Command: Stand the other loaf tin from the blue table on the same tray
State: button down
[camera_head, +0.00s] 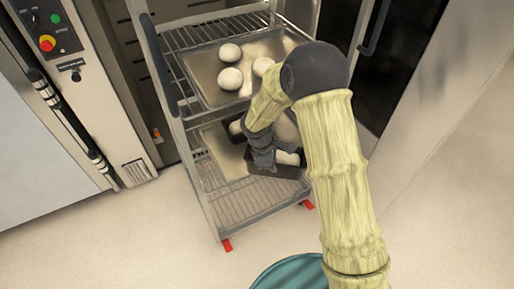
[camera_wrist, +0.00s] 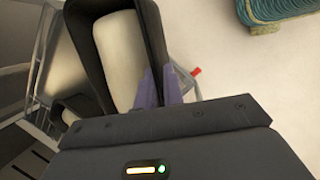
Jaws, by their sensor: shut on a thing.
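My gripper (camera_head: 264,157) is shut on the rim of a dark loaf tin (camera_head: 290,172) with pale dough in it. In the wrist view my gripper's fingers (camera_wrist: 160,86) pinch one long wall of this tin (camera_wrist: 156,35). The tin is upright or nearly so, over the front part of the lower tray (camera_head: 213,143); I cannot tell whether it touches the tray. Another dark loaf tin (camera_head: 234,127) stands farther back on that tray, partly hidden by my arm. It also shows at the lower left of the wrist view (camera_wrist: 88,104).
The wheeled rack (camera_head: 190,165) has an upper tray (camera_head: 203,67) with several dough balls just above my gripper. Rack posts stand close on both sides. The blue table (camera_head: 290,273) is at the bottom edge, its top mostly out of view. An oven with buttons stands left.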

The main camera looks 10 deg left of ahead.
jog(key=s+a+f+n+t+b, duration=0.1)
jog(key=s+a+f+n+b, duration=0.1)
jog(key=a, duration=0.3)
jog(key=s+a+f+n+t+y+b, duration=0.1)
jog(key=s+a+n+b, duration=0.1)
jog(key=a+n+b, duration=0.3)
jog(key=shift+f+y, duration=0.3)
jog(key=shift+f, duration=0.1)
